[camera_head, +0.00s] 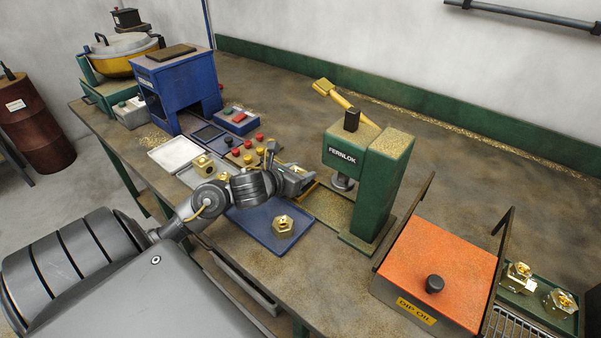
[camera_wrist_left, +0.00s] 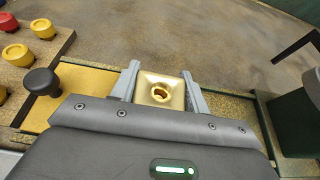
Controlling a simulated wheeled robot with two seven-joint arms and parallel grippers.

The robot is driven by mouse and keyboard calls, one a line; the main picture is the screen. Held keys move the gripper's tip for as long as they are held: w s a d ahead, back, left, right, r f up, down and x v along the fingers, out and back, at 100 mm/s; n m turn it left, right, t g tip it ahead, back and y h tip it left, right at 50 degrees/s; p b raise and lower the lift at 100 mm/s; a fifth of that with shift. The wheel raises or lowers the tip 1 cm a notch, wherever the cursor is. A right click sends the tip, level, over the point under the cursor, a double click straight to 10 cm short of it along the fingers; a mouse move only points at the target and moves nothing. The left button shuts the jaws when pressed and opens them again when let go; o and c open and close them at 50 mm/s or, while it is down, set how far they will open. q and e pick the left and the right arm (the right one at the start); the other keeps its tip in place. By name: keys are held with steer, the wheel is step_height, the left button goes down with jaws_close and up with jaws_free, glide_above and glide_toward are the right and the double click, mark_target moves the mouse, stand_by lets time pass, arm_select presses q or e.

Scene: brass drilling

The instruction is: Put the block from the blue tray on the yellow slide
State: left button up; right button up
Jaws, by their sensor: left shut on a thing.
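My left gripper (camera_head: 298,180) is shut on a brass block (camera_wrist_left: 160,91); in the left wrist view the block sits between both fingers, square with a round hole on top. In the head view, the slide (camera_head: 308,190) is mostly hidden by the gripper. The blue tray (camera_head: 254,226) lies in front of the gripper and bears another brass block (camera_head: 283,226). My right gripper is not in view.
The green FERNLOK press (camera_head: 378,185) stands just right of the gripper. A board with red and yellow knobs (camera_head: 247,158) is behind it. An orange DIP OIL box (camera_head: 440,262) is at the right. The back of the table is clear.

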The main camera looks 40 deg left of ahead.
arm_select(q)
steer(key=o, duration=1.2)
steer(key=shift+c, duration=0.2)
steer(key=shift+o, duration=1.4)
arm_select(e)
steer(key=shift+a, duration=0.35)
